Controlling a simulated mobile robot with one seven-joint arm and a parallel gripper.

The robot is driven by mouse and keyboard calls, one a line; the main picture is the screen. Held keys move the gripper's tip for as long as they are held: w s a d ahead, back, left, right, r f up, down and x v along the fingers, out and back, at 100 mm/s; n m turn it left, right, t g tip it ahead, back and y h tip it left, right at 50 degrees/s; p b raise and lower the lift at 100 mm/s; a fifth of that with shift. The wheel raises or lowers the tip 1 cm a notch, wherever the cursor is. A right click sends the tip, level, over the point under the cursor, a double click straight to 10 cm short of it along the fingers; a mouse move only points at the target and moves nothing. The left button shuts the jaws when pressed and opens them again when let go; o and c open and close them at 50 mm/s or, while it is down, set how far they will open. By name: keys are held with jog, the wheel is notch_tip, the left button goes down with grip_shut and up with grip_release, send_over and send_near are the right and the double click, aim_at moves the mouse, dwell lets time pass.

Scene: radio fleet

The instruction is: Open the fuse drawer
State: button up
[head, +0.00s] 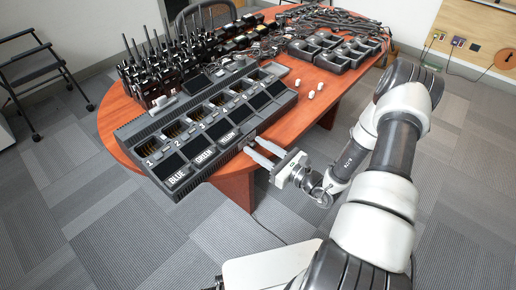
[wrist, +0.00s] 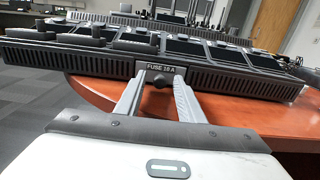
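The fuse drawer (wrist: 168,69), labelled "FUSE 10 A", is a small dark panel in the ribbed side of the long black charger (head: 212,118) and looks shut. A dark round knob (wrist: 161,81) sticks out from it. My gripper (head: 252,145) is at the charger's near right side, fingers pointing at the drawer. In the wrist view the two pale fingers (wrist: 161,88) stand apart, one on each side of the knob. A gap shows between them, and I cannot tell whether either touches the knob.
The charger sits along the edge of the orange-brown table (head: 290,118). Several radios (head: 160,65) stand behind it at the left. Small white objects (head: 312,94) lie to the right of it. More chargers (head: 335,50) and cables fill the back. The floor in front is clear.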

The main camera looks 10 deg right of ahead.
aim_at(272, 156)
grip_shut()
jog(key=v, duration=0.5)
jog(key=shift+s+d+p, duration=0.15)
jog(key=shift+p, duration=0.15)
jog(key=shift+s+d, duration=0.1)
jog(key=shift+s, duration=0.1)
grip_release()
jog(key=p+v, duration=0.1)
jog(key=v, duration=1.6)
